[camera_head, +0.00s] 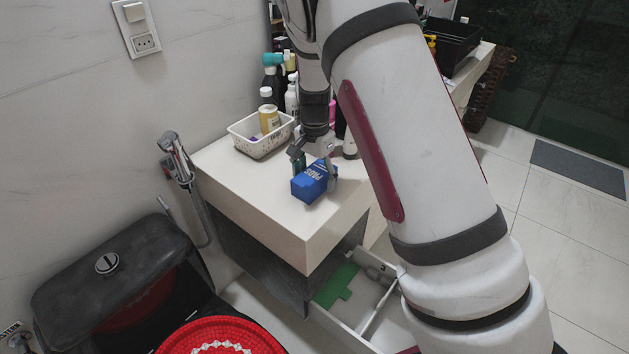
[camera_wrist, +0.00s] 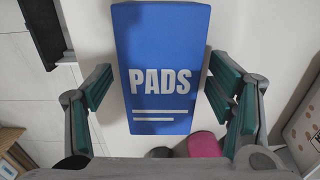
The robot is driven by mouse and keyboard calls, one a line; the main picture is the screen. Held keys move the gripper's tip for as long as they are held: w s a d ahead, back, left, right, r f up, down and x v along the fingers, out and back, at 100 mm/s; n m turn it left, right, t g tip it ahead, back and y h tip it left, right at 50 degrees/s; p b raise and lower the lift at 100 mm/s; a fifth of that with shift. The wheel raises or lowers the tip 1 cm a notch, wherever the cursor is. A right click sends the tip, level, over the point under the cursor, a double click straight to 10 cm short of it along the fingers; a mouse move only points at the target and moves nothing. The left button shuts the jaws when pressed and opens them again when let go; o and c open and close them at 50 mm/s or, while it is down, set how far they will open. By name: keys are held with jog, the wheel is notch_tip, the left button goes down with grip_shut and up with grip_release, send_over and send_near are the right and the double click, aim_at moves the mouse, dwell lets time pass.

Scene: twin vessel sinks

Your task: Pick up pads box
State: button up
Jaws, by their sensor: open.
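The pads box (camera_head: 310,184) is a blue box with white "PADS" lettering, resting on the white counter (camera_head: 272,205) near its right part. In the wrist view the pads box (camera_wrist: 160,70) fills the middle, between the two green-padded fingers. My gripper (camera_head: 317,168) is directly over the box, pointing down, with its fingers at either side of it. In the wrist view my gripper (camera_wrist: 165,97) is open, and gaps show between each finger pad and the box. The lower ends of the fingers are partly hidden in the head view.
A white basket (camera_head: 260,143) with bottles stands behind on the counter. More bottles (camera_head: 292,95) stand close to my wrist. A pink item (camera_wrist: 205,145) is near the box. An open drawer (camera_head: 345,305) is below the counter, and a black toilet (camera_head: 115,285) is at left.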

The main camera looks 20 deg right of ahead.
jog(key=c, duration=1.3)
jog(key=shift+r, duration=0.1)
